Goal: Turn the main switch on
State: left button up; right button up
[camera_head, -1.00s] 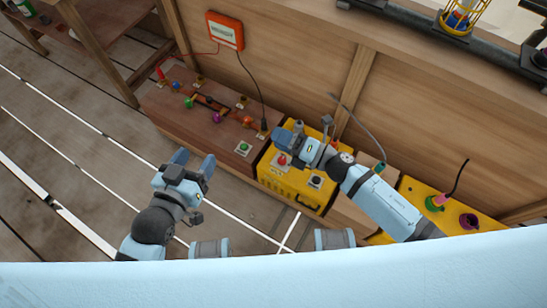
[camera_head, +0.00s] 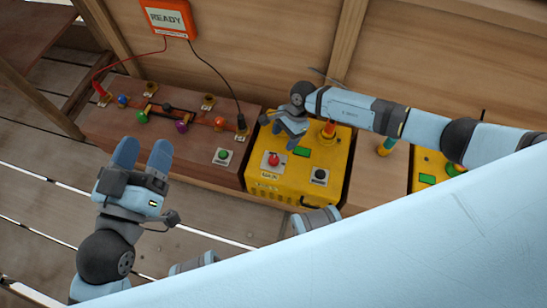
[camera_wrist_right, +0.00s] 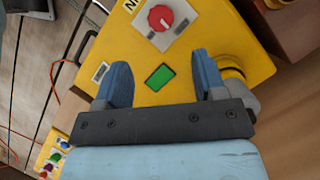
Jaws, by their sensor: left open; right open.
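The main switch is a red round knob (camera_head: 273,160) on a white plate, with a "MAIN" label below it, on a yellow box (camera_head: 262,189). In the right wrist view the red knob (camera_wrist_right: 160,18) shows a white pointer mark and lies beyond the fingertips. My right gripper (camera_head: 285,138) is over the yellow box, close to the knob in the head view. In the wrist view its fingers (camera_wrist_right: 161,68) are open and empty, with a green rectangle (camera_wrist_right: 159,76) on the box between them. My left gripper (camera_head: 142,150) is open and empty, left of the box.
A black button (camera_head: 319,175) and a red-orange plug (camera_head: 328,132) are on the same box. A brown wooden panel (camera_head: 110,128) with coloured knobs and a green button (camera_head: 222,156) stands to its left. An orange "READY" display (camera_head: 168,18) hangs on the wooden wall.

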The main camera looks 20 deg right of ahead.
aim_at(274, 158)
pick_arm(q)
jog(key=f+g+b, duration=0.1)
jog(key=f, duration=0.1)
jog(key=f+g+b, duration=0.1)
jog(key=f+b, duration=0.1)
jog(key=f, duration=0.1)
jog(key=shift+d+f+m, duration=0.2)
jog(key=shift+f+m, duration=0.1)
pick_arm(e)
jog(key=x, duration=1)
jog(key=shift+a+f, duration=0.15)
jog(key=shift+a, duration=0.05)
jog(key=c, duration=0.9)
